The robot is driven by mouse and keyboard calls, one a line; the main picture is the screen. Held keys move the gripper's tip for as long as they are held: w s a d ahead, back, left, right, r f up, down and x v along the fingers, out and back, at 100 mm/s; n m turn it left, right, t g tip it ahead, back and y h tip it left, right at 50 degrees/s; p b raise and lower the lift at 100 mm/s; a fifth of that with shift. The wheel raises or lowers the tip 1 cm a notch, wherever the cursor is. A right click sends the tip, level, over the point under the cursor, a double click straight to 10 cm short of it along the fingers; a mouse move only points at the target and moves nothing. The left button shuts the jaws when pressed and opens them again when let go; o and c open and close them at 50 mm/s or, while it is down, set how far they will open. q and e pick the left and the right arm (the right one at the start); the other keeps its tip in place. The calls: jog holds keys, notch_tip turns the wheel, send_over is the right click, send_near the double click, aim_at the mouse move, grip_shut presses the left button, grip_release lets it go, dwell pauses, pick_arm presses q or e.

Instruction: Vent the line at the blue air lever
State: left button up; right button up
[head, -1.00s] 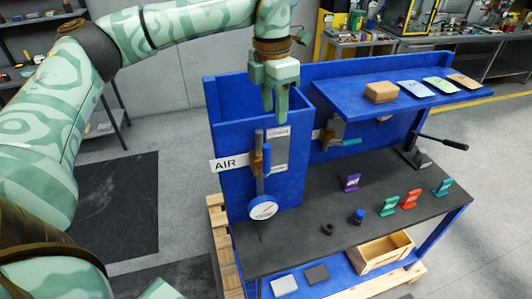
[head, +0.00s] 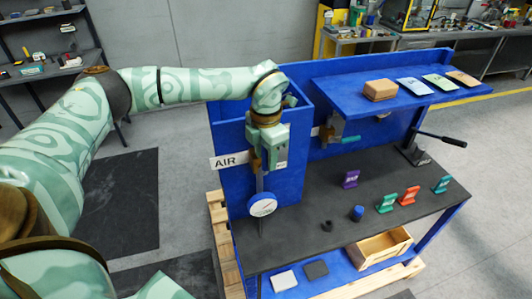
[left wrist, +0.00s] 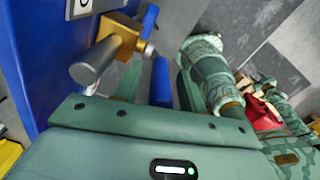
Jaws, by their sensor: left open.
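The blue air lever (left wrist: 161,80) shows in the left wrist view as a blue bar below the brass valve body (left wrist: 121,35), which sits on a grey pipe. My left gripper (left wrist: 158,88) is open, with its green fingers on either side of the blue bar in that view; I cannot tell whether they touch it. In the head view the left gripper (head: 271,164) points down in front of the blue panel, beside the white AIR sign (head: 228,161), and hides the lever. The round white gauge (head: 262,205) is below it. My right gripper is not in view.
A blue shelf (head: 345,98) carries a brown box (head: 380,90). A black-handled lever (head: 440,138) stands at right.

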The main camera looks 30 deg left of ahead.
pick_arm(q)
grip_shut()
